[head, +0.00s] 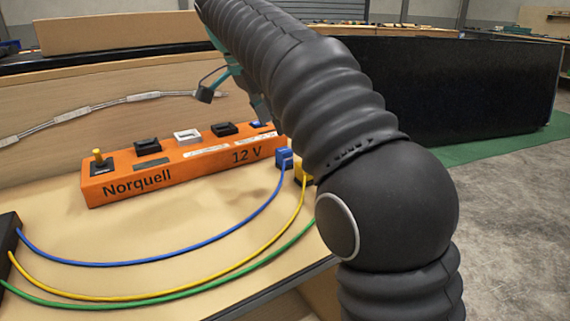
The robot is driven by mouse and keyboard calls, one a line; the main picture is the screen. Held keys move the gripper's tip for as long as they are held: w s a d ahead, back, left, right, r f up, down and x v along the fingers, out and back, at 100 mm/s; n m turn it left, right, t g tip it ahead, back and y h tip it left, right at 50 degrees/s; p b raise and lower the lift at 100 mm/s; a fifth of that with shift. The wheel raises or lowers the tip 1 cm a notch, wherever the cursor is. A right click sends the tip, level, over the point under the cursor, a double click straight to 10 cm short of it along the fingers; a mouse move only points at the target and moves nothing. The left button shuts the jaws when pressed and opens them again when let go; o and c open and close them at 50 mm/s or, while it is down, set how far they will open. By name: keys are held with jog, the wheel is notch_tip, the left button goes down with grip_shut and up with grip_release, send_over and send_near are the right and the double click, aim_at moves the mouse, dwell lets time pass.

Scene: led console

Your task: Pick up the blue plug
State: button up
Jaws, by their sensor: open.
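The blue plug (284,157) sits at the right front of the orange console (135,187), on the end of a blue cable (200,238). It is partly beside my arm, and I cannot tell whether it touches the console. My gripper (232,95) is above and behind the console's right half, up and left of the blue plug.
A yellow plug (298,172) is close beside the blue one, partly behind my arm. Yellow and green cables run left to a black box (8,240). A green cable's right end is hidden.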

aim_at(282, 150)
jog(key=b+x, duration=0.1)
jog(key=x, duration=0.3)
jog(key=b+x, duration=0.1)
jog(key=x, duration=0.4)
jog(key=shift+a+f+b, duration=0.15)
jog(key=shift+f+b, duration=0.15)
jog(key=shift+f, duration=0.05)
grip_shut()
